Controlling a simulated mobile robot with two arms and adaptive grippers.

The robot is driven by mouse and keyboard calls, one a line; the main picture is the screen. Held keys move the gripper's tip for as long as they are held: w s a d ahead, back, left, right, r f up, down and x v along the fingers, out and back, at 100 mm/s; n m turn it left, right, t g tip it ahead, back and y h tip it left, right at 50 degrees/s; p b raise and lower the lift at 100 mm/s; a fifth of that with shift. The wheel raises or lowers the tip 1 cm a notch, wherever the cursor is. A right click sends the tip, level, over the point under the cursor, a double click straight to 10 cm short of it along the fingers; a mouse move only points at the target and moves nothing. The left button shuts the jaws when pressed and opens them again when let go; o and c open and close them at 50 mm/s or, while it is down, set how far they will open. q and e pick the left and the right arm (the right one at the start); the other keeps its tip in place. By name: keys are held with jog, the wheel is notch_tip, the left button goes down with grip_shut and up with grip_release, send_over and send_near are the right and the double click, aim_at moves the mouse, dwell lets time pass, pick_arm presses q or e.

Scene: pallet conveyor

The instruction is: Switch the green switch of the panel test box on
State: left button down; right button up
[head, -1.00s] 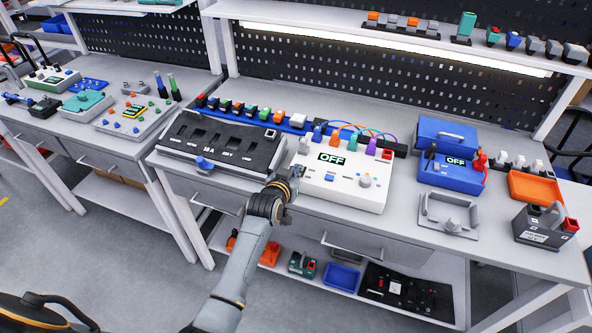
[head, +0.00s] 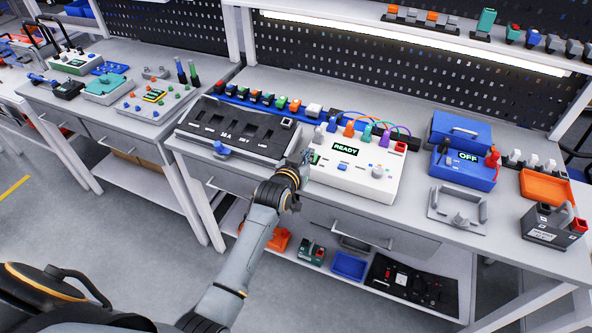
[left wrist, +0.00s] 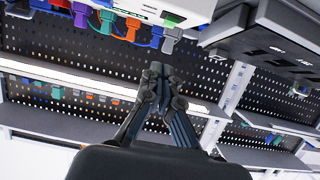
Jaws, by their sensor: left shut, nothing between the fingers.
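The panel test box (head: 375,185) is a white box on the bench in the head view, with a display (head: 345,149) reading READY. A small green part, apparently the green switch (head: 316,159), shows at its left end beside my fingertips. It is partly hidden, so its position is hard to tell. My left gripper (head: 306,157) is shut and empty at the box's left end; contact is unclear. In the left wrist view the fingers (left wrist: 155,72) come together, with the white box (left wrist: 140,8) and a green part (left wrist: 173,19) at the top edge. My right gripper is not in view.
A black slotted panel (head: 235,135) stands close left of the box. Coloured plugs and wires rise along its back edge. A blue box (head: 463,173) reading OFF and a grey handled plate (head: 456,212) stand to the right. Some bench front is clear.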

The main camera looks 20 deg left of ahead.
pick_arm(q)
jog(key=s+b, duration=0.1)
jog(key=s, duration=0.7)
jog(key=shift+a+r+b, duration=0.2)
jog(key=shift+b, duration=0.1)
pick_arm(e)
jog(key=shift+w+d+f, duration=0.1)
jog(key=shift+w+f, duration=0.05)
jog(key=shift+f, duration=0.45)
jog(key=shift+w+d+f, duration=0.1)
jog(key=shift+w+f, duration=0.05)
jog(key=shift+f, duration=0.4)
